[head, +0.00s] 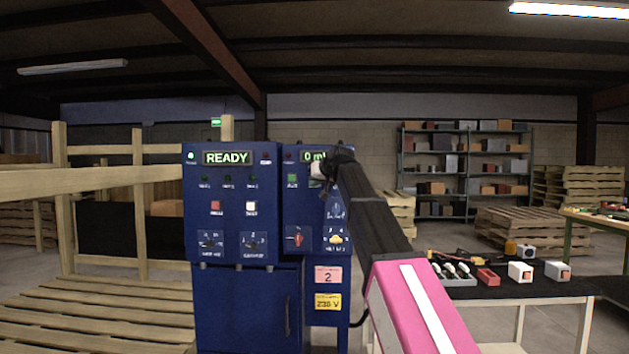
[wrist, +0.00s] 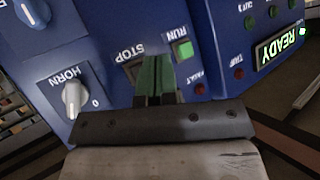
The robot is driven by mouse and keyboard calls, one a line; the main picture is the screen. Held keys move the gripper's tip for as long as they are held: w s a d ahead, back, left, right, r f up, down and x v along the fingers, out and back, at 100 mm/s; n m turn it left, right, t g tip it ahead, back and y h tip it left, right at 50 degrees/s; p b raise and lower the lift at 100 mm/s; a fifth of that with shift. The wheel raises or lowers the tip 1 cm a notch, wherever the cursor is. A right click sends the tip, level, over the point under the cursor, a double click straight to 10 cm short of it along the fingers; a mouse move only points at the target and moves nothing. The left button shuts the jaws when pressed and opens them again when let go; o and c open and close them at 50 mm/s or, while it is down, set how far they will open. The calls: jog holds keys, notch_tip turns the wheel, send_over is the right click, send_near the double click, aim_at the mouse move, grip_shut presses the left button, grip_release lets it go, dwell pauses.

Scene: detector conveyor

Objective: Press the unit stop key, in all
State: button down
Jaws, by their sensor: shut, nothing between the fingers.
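The stop key (wrist: 134,70) shows in the wrist view under the word STOP on the blue panel. It is partly covered by my gripper (wrist: 153,82), whose green-looking fingers are shut and empty, with their tips over or just in front of the key's right side. I cannot tell if they touch it. The lit green run key (wrist: 183,50) is just right of the fingers; it also shows in the head view (head: 292,181). In the head view my gripper (head: 317,172) is at the right-hand blue cabinet (head: 312,225) and hides the stop key.
A white HORN knob (wrist: 74,98) sits left of the fingers in the wrist view. The left-hand cabinet (head: 195,228) carries a READY display (head: 227,158). A black-topped table (head: 500,286) with small parts stands right, and wooden pallets (head: 95,312) lie left.

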jog(key=shift+w, duration=2.15)
jog(key=shift+w, duration=0.15)
jog(key=shift+w+d, duration=0.1)
jog(key=shift+w, duration=0.2)
jog(key=shift+w, duration=0.5)
dwell(1.0)
jog(key=shift+s, duration=0.95)
jog(key=shift+s, duration=0.1)
jog(key=s, duration=0.4)
jog(key=shift+s, duration=0.4)
